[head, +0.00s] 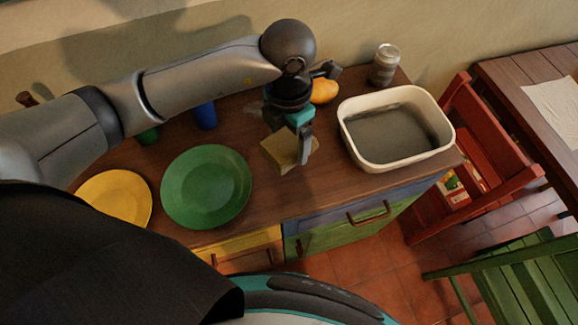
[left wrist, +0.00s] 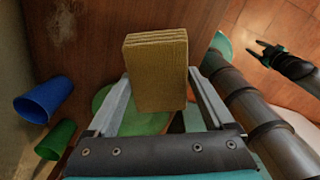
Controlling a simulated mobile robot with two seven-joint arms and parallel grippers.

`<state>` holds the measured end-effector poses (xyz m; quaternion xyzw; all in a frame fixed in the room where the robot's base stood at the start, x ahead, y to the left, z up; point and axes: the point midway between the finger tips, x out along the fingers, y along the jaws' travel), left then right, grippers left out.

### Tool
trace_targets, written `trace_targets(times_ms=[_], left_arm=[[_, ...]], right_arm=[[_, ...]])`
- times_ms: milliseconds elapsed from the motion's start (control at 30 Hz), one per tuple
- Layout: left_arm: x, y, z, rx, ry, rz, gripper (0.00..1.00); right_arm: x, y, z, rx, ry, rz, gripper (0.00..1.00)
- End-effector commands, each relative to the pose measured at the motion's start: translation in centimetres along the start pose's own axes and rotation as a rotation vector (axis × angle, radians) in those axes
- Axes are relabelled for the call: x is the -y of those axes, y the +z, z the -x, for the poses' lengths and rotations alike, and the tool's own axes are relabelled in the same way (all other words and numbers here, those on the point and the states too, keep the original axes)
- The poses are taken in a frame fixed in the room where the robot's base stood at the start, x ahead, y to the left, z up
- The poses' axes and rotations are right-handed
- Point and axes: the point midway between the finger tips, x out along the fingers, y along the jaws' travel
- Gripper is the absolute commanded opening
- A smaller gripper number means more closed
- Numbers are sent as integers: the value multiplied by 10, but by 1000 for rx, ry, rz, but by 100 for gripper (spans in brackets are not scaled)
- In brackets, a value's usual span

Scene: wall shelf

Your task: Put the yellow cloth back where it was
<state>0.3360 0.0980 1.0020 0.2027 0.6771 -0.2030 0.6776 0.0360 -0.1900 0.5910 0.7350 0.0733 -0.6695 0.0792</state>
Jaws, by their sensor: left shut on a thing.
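The yellow cloth (head: 280,150) is a folded, dull yellow block. It also shows in the left wrist view (left wrist: 157,60), between the two fingers. My left gripper (head: 303,147) is shut on it and holds it over the wooden counter (head: 262,200), between the green plate and the cream basin. I cannot tell how high above the counter it is. My right gripper (left wrist: 262,52) shows only in the left wrist view, at the upper right, with its fingers apart and nothing between them.
A cream basin (head: 362,155) with grey contents stands right of the cloth. A jar (head: 385,65) and an orange fruit (head: 324,91) are behind. Green plate (head: 207,187), yellow plate (head: 117,195), blue cup (head: 205,116) and green cup (head: 148,136) are left. A pale smudge (left wrist: 62,14) marks the counter.

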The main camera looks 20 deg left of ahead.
Motion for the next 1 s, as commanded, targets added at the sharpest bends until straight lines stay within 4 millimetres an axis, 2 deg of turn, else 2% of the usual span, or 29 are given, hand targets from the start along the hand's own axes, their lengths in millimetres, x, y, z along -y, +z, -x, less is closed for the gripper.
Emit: trace_targets(times_ms=[33, 100, 300, 467, 700, 967, 1000], left_arm=[[1, -1, -16, -5, -3, 2, 42], [1, -1, -34, -5, -2, 0, 42], [1, 0, -67, 0, -1, -1, 42], [1, 0, -79, -1, 0, -1, 42], [1, 0, -112, 1, -1, -1, 42], [0, 0, -115, 2, 1, -2, 42], [0, 0, -115, 2, 1, -2, 91]], right_arm=[[0, 1, -2, 1, 0, 0, 47], [0, 1, -3, 1, 0, 0, 47], [1, 1, -6, 1, -1, 0, 47], [1, 2, -7, 1, -1, 0, 47], [3, 2, -12, 1, -3, -1, 47], [3, 2, -12, 1, -4, -2, 47], [3, 2, -12, 1, -4, -2, 47]])
